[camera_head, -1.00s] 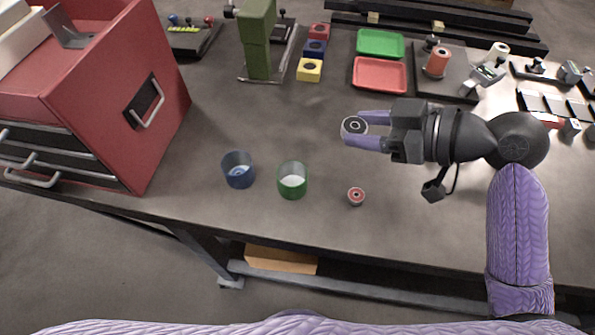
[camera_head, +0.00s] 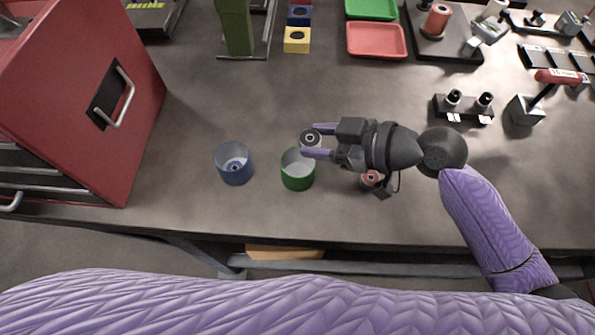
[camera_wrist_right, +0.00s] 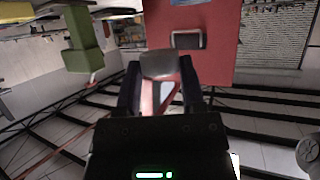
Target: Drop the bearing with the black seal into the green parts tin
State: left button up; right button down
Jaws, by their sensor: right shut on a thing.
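My right gripper (camera_head: 313,141) is shut on a bearing with a black seal (camera_head: 310,137) and holds it above the table, over the far rim of the green tin as seen in the head view. In the right wrist view the bearing (camera_wrist_right: 158,64) shows as a grey side face between the two fingers. The green parts tin (camera_head: 297,173) stands upright on the table, with a pale inside and nothing visible in it. My left gripper is not in view.
A blue tin (camera_head: 234,167) with a bearing inside stands left of the green tin. A red-sealed bearing (camera_head: 371,178) lies on the table, partly hidden by my right wrist. A red cabinet (camera_head: 75,90) stands at the left. Red (camera_head: 376,40) and green trays lie at the back.

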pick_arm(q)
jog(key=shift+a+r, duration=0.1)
pick_arm(e)
jog(key=shift+r, duration=0.1)
jog(key=c, duration=0.5)
grip_release()
jog(key=o, duration=0.4)
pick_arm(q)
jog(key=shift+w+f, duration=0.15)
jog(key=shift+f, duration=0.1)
pick_arm(e)
jog(key=v, duration=1)
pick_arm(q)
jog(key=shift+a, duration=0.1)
